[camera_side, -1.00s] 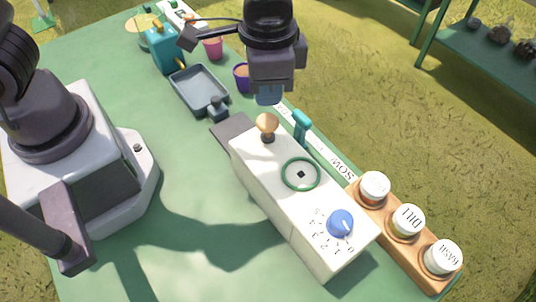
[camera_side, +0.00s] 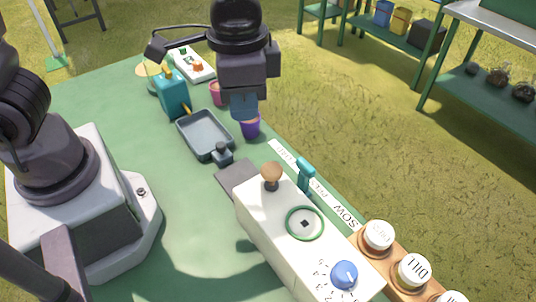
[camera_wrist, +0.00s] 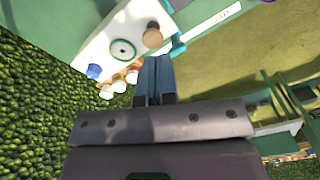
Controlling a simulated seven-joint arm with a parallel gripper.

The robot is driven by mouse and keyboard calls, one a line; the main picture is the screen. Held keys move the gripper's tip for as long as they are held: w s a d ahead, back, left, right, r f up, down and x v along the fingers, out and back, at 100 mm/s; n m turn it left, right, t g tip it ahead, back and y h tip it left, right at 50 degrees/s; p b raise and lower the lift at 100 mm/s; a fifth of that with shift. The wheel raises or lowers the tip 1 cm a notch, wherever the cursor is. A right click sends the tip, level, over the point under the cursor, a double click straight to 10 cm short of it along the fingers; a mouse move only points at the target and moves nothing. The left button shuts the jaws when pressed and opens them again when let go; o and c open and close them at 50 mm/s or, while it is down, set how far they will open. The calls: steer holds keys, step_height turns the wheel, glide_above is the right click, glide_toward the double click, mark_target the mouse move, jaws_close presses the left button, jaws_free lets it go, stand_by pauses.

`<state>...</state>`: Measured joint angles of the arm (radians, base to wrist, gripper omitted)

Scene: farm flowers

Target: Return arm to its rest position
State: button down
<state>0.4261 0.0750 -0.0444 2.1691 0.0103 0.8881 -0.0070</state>
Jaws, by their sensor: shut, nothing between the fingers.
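My gripper (camera_side: 244,112) is shut and empty. In the side view it hangs above the far edge of the green table, and its fingertips overlap the purple pot (camera_side: 251,128) in the picture. In the wrist view its blue fingers (camera_wrist: 155,72) lie together with nothing between them. The white machine (camera_side: 262,222) with a wooden knob, a green ring, a teal lever and a blue dial stands on the table, apart from my gripper. It also shows in the wrist view (camera_wrist: 105,45).
A grey tray (camera_side: 205,133), a teal watering can (camera_side: 172,92) and a pink pot (camera_side: 216,93) stand left of my gripper. White-lidded jars (camera_side: 413,270) sit in a wooden rack (camera_side: 392,268) at the lower right. Green shelves (camera_side: 478,85) stand beyond the grass.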

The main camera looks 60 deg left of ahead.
steer(key=s+a+r+n+t, duration=0.2)
steer(key=s+a+r, duration=0.1)
steer(key=a+r, duration=0.2)
steer(key=s+a+r+n+t, duration=0.3)
steer(key=s+a+r, duration=0.1)
steer(key=a, duration=0.4)
steer(key=shift+s+a+r, duration=0.25)
steer(key=shift+a+r, duration=0.05)
steer(key=shift+r, duration=0.25)
